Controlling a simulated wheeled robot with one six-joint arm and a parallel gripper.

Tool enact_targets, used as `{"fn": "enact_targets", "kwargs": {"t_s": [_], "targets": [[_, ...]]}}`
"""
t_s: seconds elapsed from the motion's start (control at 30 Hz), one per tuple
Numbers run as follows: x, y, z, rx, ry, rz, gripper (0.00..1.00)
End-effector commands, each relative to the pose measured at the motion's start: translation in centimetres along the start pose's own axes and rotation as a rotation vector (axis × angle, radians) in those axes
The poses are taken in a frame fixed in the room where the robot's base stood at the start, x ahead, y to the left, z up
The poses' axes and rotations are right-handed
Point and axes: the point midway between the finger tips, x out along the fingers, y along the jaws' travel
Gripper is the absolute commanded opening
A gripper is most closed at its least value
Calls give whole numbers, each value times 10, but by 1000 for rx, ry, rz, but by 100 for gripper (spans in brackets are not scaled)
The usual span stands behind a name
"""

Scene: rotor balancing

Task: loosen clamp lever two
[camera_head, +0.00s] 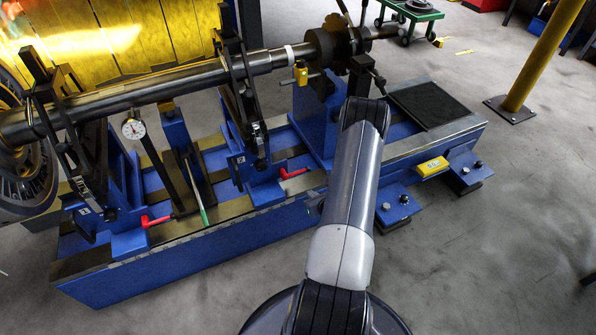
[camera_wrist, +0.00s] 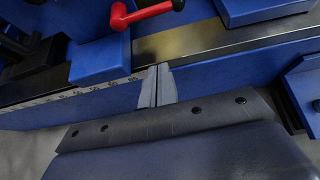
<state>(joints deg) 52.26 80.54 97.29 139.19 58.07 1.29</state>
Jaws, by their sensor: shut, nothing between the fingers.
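Two red clamp levers show in the head view: one at the left (camera_head: 155,221) and one further right (camera_head: 293,173), each low on a blue support on the bench rail. I cannot surely read which is number two. In the wrist view a red lever (camera_wrist: 148,12) with a rounded end stands on a blue block at the top, its handle pointing right. My gripper (camera_wrist: 160,70) is shut and empty, just below this lever in the picture and apart from it, over the rail's near edge. In the head view my forearm hides the gripper.
The blue bench's steel rail (camera_wrist: 190,40) runs across the wrist view. A long shaft (camera_head: 150,90) lies over the supports. A green-handled tool (camera_head: 203,213) and a dial gauge (camera_head: 133,128) are by the left support. A yellow box (camera_head: 432,167) sits right of my arm.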

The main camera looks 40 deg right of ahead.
Motion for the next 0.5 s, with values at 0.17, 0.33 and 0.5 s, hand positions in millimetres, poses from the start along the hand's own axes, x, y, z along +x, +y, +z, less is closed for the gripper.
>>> {"fn": "enact_targets", "kwargs": {"t_s": [0.17, 0.33, 0.5], "targets": [[-1, -5, -5, 20, 5, -21, 0], [-1, -5, -5, 18, 5, -20, 0], [4, -4, -6, 17, 5, -18, 0]]}}
